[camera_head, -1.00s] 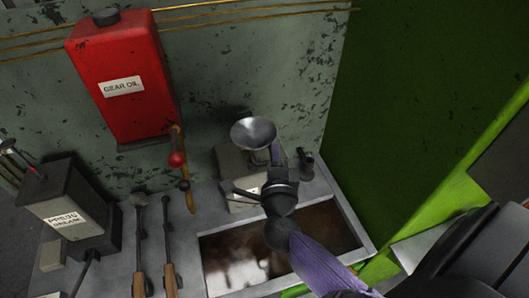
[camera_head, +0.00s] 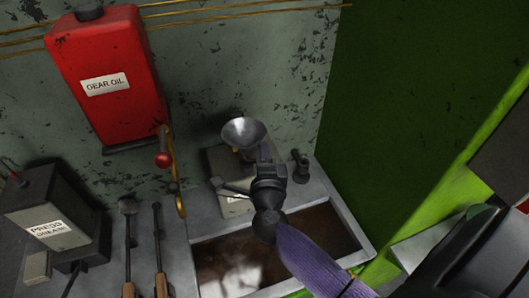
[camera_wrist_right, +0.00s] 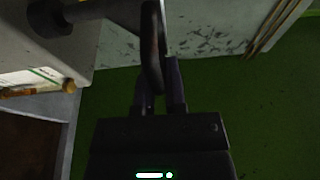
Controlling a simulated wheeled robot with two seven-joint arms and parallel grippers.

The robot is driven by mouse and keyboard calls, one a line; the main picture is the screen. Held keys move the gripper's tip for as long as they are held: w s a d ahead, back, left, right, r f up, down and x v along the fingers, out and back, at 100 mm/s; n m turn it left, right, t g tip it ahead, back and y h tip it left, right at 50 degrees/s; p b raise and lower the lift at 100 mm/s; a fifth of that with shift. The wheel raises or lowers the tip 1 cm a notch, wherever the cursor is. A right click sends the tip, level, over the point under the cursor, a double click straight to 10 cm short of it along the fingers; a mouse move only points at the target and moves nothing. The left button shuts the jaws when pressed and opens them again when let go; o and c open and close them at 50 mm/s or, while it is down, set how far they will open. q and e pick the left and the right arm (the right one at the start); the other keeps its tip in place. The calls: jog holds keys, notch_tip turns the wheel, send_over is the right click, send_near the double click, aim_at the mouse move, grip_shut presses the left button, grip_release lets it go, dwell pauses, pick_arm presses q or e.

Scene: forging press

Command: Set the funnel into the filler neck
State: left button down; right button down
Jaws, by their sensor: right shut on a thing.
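The funnel (camera_head: 244,132) is a grey metal cone, mouth up, above the grey box (camera_head: 228,205) at the back of the bench. My right gripper (camera_head: 265,155) is shut on the funnel from its right side. The funnel's lower end and the filler neck are hidden, so I cannot tell whether they touch. In the right wrist view, a dark narrow piece (camera_wrist_right: 152,45) stands between the fingers, probably the funnel seen edge-on. My left gripper is out of view.
A red gear oil tank (camera_head: 100,75) with a tap (camera_head: 163,159) hangs on the wall at left. Below it are a press grease box (camera_head: 50,220) and two long-handled tools (camera_head: 128,245). An oily tray (camera_head: 225,262) lies in front. A green panel (camera_head: 410,90) bounds the right side.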

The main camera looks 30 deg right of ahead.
jog(key=shift+p, duration=0.45)
dwell(0.9)
jog(key=shift+f, duration=0.1)
dwell(0.5)
jog(key=shift+f+b, duration=0.3)
jog(key=shift+b, duration=0.1)
jog(key=shift+f+b, duration=1.5)
jog(key=shift+f, duration=0.4)
jog(key=c, duration=0.6)
grip_release()
jog(key=v, duration=1)
